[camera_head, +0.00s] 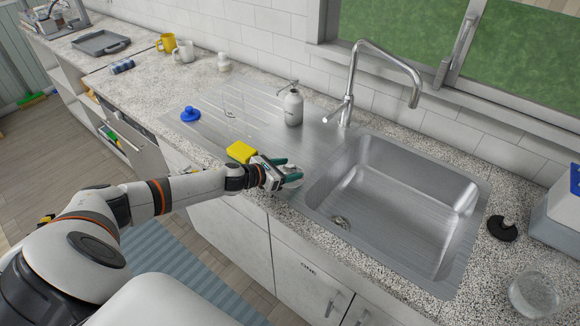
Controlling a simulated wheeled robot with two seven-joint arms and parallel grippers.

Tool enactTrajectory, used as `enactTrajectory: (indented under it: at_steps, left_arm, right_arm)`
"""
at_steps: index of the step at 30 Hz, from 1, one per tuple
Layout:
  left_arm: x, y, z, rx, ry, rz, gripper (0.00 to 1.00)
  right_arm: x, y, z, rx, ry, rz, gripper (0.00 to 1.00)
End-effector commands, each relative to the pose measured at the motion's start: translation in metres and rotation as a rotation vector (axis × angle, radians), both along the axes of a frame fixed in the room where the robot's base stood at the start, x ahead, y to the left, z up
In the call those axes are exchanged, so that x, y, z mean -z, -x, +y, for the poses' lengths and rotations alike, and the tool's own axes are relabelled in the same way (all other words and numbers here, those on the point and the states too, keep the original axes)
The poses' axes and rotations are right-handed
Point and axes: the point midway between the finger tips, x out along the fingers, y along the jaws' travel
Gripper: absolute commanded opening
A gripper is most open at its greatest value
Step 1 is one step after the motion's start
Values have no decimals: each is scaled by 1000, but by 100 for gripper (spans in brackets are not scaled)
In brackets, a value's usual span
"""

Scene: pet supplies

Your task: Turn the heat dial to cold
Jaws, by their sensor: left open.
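No thing in view can be clearly made out as a heat dial. My left gripper (287,174) is open above the left front rim of the sink. A small pale round thing (293,178) shows by its green-tipped fingers; I cannot tell what it is or whether they touch it. The chrome faucet (352,75) stands behind the sink, with a small lever (334,114) at its base, well apart from my gripper. My right gripper is not in view.
The steel sink (480,190) is empty. A yellow sponge (241,152), blue knobbed thing (190,114) and soap dispenser (293,105) are on the left drainboard. A black round thing (502,229), clear glass (532,295) and blue-white box (560,215) stand right.

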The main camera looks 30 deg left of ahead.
Motion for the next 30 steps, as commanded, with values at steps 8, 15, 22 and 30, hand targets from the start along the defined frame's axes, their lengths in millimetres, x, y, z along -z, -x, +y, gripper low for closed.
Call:
enactTrajectory:
  at_steps: [8, 15, 22, 30]
  left_arm:
    - [4, -10, -4, 1, -1, 0, 62]
    - [4, -9, -4, 1, -1, 0, 54]
    - [4, -9, -4, 1, -1, 0, 18]
    - [4, -9, -4, -28, 0, 0, 18]
  right_arm:
    - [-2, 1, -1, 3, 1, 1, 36]
    - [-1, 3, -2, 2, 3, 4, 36]
    - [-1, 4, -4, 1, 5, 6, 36]
    - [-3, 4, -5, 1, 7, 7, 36]
